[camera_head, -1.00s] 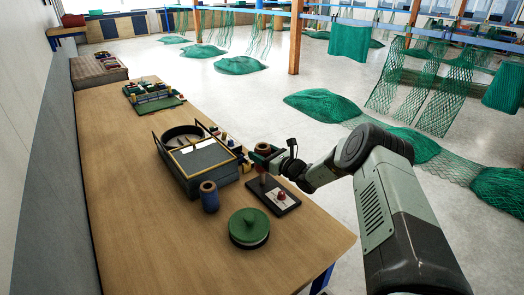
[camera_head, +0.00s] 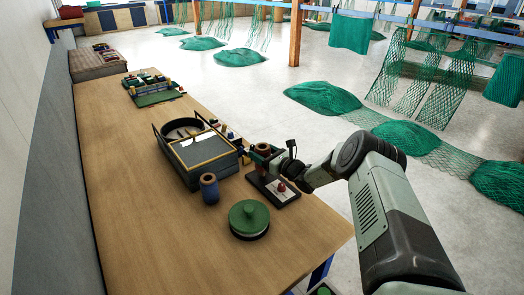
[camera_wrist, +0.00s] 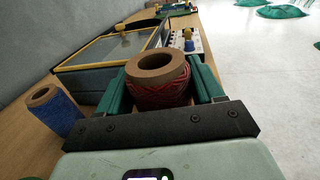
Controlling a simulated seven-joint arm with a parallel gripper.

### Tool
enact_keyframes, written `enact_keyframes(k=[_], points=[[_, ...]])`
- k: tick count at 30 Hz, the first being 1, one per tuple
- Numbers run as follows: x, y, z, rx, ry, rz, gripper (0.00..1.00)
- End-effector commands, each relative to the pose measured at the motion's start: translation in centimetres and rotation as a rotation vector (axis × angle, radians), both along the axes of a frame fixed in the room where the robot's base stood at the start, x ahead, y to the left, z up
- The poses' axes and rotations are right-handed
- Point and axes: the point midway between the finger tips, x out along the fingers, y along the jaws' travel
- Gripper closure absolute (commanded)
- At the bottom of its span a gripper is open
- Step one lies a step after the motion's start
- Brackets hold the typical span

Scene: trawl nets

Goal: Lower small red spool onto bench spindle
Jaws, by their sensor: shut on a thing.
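My gripper (camera_wrist: 165,92) is shut on the small red spool (camera_wrist: 160,95), with a green finger on each side. The spool is upright, with a tan core whose open top faces up. In the head view my gripper (camera_head: 265,153) holds it over the left end of a dark base board (camera_head: 258,184) near the bench's right edge. A small red cone-shaped piece (camera_head: 281,187) stands on the board's right part. The bench spindle cannot be made out; the spool and gripper cover that end. I cannot tell whether the spool touches the board.
A glass-topped case (camera_head: 203,150) stands close left of my gripper. A blue spool (camera_head: 209,190) and a green round lidded piece (camera_head: 248,217) stand nearer on the bench (camera_head: 140,220). Small pegs on a block (camera_wrist: 188,42) lie beyond the held spool.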

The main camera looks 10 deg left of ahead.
Motion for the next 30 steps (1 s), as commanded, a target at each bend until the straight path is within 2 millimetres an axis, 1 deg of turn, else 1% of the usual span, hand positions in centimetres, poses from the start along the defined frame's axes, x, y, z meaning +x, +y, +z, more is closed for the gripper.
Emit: enact_keyframes(k=[21, 30], points=[[0.0, 0.0, -2.5, 0.001, -0.001, 0.000, 0.67], [0.0, 0.0, -2.6, 0.001, -0.001, 0.000, 0.67]])
